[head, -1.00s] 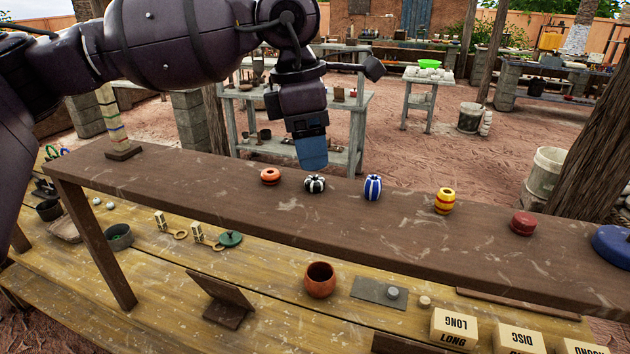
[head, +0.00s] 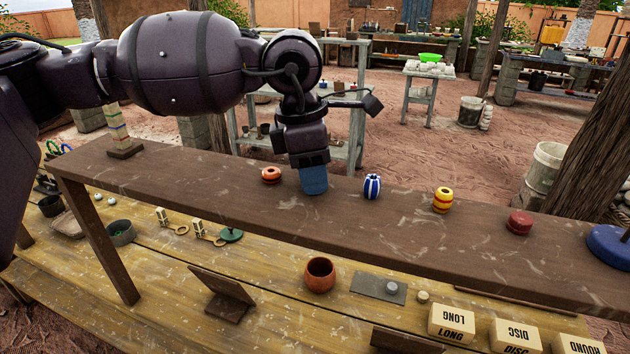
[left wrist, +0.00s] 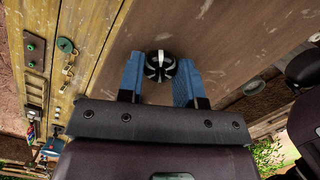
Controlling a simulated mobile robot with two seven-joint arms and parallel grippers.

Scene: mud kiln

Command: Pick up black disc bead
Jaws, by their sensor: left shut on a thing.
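My left gripper (head: 314,186) is down at the dark brown raised shelf, with its blue fingers pointing at the shelf top. In the left wrist view it (left wrist: 160,62) is shut on a round black bead with white stripes (left wrist: 160,70), one finger on each side. In the head view the fingers hide this bead. I cannot tell whether it still touches the shelf. My right gripper is not in view.
On the shelf (head: 400,225) stand an orange bead (head: 271,174), a blue-and-white bead (head: 372,186) close right of the gripper, a yellow-red bead (head: 443,199) and a dark red one (head: 519,222). Below are a clay pot (head: 320,275) and blocks labelled LONG (head: 451,322) and DISC (head: 516,336).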

